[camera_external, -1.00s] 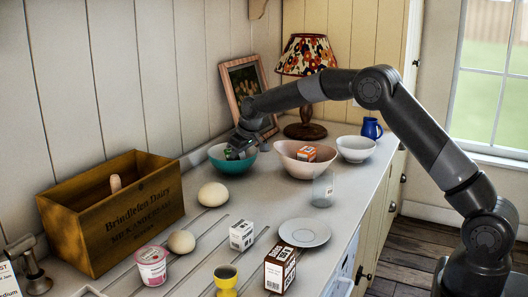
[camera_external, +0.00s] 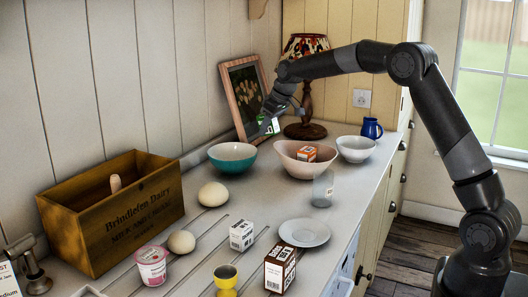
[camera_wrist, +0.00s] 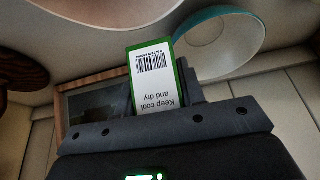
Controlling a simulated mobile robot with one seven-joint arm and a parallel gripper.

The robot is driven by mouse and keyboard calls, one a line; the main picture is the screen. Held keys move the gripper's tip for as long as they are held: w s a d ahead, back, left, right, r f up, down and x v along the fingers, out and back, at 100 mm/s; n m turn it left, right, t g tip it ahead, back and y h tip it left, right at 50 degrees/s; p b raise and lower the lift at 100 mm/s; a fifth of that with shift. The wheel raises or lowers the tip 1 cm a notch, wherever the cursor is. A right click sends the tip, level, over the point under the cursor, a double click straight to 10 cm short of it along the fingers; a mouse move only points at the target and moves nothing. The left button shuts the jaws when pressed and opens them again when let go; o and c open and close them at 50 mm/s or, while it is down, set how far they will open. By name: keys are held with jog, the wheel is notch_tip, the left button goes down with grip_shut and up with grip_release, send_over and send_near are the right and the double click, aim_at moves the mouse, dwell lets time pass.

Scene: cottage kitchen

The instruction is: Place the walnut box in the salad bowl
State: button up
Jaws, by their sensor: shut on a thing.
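My gripper (camera_external: 269,119) is shut on a small green box (camera_external: 273,127) with a white label. In the wrist view the label of the green box (camera_wrist: 153,76) shows a barcode and "Keep cool and dry". The gripper holds it in the air, above and to the right of the teal bowl (camera_external: 232,165). The teal bowl's rim also shows in the wrist view (camera_wrist: 222,13). A pink bowl (camera_external: 285,165) holds an orange box (camera_external: 309,154). A small white bowl (camera_external: 356,156) stands right of it. No readable name shows which box is walnut or which bowl is for salad.
A picture frame (camera_external: 231,97) and a lamp (camera_external: 306,125) stand close behind the gripper. A wooden crate (camera_external: 125,232), eggs, a plate (camera_external: 304,239), a clear glass (camera_external: 323,188), a white box (camera_external: 242,235) and a brown box (camera_external: 280,273) stand nearer on the counter.

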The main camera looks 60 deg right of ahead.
aim_at(240, 156)
jog(key=shift+s+d+r+t, duration=0.3)
jog(key=shift+s+t, duration=0.05)
jog(key=shift+t, duration=0.25)
jog(key=shift+s+a+r+t, duration=0.1)
jog(key=shift+s+r+t, duration=0.15)
jog(key=shift+t, duration=0.3)
jog(key=shift+s+r+t, duration=0.15)
jog(key=shift+r+t, duration=0.2)
jog(key=shift+t, duration=0.2)
jog(key=w+a+f, duration=0.2)
jog(key=a, duration=0.1)
jog(key=w+a+f, duration=0.2)
jog(key=w+a, duration=0.1)
jog(key=w+a+f, duration=0.2)
jog(key=shift+w+a+f, duration=0.3)
jog(key=shift+a+f, duration=0.1)
jog(key=shift+f, duration=2.05)
jog(key=shift+f, duration=0.2)
jog(key=o, duration=1.1)
